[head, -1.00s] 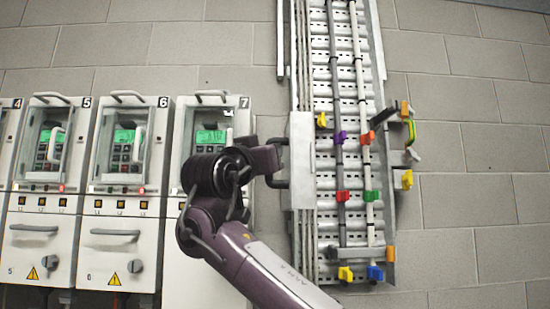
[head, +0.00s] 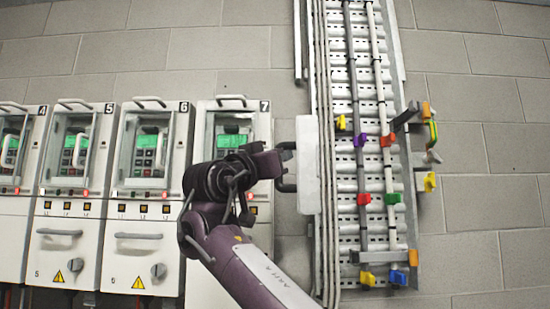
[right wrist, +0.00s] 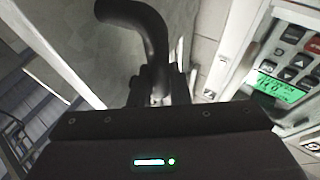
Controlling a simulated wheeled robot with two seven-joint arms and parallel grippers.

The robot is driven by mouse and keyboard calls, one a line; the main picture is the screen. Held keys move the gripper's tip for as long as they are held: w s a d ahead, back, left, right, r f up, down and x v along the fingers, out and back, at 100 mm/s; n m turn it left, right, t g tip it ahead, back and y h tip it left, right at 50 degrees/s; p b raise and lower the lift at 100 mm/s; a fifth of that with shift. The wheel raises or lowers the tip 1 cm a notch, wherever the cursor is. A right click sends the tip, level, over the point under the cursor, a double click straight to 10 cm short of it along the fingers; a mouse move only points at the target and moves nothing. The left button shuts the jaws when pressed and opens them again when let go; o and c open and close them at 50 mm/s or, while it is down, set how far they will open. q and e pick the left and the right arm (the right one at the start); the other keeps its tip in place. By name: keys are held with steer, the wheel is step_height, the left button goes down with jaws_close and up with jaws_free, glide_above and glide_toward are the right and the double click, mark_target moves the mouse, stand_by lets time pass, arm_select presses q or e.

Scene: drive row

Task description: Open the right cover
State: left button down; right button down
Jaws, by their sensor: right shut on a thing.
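The right cover (head: 309,165) is a narrow pale panel at the left side of the cable ladder in the head view, seen at a steep angle. A dark bar handle (head: 287,184) stands out from its left side. My right gripper (head: 286,165) is shut on this handle, with the purple arm reaching up from below. In the right wrist view the curved black handle (right wrist: 148,35) rises from between the jaws, which are mostly hidden by the gripper body. My left gripper is not in view.
Cabinet 7 (head: 262,125) stands just left of the cover, behind my right arm, with more numbered cabinets further left. The cable ladder (head: 345,60) with coloured clips runs up the wall on the right. Bare block wall (head: 480,180) lies beyond it.

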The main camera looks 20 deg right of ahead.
steer(key=c, duration=1.6)
jaws_free()
steer(key=shift+s+d+r, duration=0.15)
steer(key=shift+d+r, duration=0.2)
steer(key=shift+r, duration=0.05)
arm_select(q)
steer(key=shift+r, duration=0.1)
arm_select(e)
steer(key=shift+o, duration=1.2)
steer(key=shift+d, duration=0.2)
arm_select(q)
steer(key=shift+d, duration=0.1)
arm_select(e)
steer(key=shift+a+f, duration=0.1)
